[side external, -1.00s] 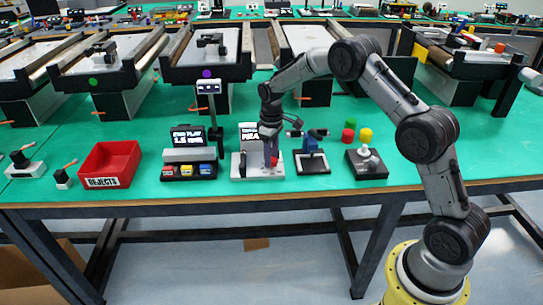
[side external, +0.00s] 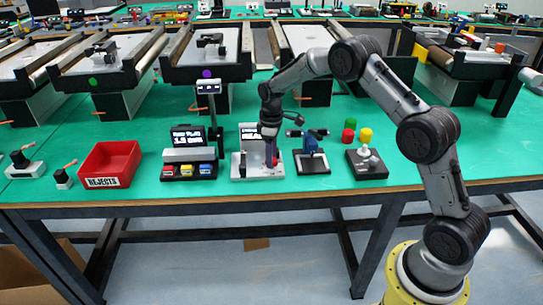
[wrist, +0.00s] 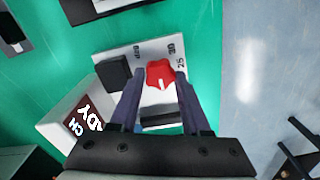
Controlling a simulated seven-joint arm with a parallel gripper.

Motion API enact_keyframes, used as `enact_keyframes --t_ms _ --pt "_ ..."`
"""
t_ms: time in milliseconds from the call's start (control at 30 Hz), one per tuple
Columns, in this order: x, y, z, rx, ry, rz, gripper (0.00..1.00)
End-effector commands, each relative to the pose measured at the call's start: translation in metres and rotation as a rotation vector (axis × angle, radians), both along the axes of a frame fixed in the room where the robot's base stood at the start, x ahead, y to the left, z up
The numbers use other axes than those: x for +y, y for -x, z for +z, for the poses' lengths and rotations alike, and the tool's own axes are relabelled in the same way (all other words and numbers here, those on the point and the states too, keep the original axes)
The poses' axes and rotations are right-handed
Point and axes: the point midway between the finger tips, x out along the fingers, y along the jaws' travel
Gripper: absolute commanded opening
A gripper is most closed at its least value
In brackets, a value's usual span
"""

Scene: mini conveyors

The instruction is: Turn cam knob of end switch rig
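The end switch rig (side external: 238,168) is a white plate near the table's front edge, with an upright display block (side external: 249,136) behind. My gripper (side external: 270,163) points down over the rig. In the wrist view, its two fingertips (wrist: 162,71) stand on either side of the red knob, close to its edges. I cannot tell whether they press on it.
A station with several coloured buttons (side external: 188,170) and a small screen stands to the left, with a red rejects bin (side external: 108,161) beyond. A dark-based blue device (side external: 311,158) and a joystick-like unit (side external: 367,164) stand to the right.

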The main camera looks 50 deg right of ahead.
Motion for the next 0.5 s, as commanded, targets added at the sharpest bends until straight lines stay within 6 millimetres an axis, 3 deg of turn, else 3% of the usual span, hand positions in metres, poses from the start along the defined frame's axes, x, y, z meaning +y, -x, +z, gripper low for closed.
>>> enact_keyframes --t_ms 33,167,500 --pt "-0.0002 -0.0008 0.0022 -0.003 0.001 -0.001 0.54" --pt "0.0000 -0.0006 0.0015 -0.002 0.000 -0.001 0.77" --pt "-0.0002 -0.0007 0.0075 -0.003 0.001 -0.001 0.77"
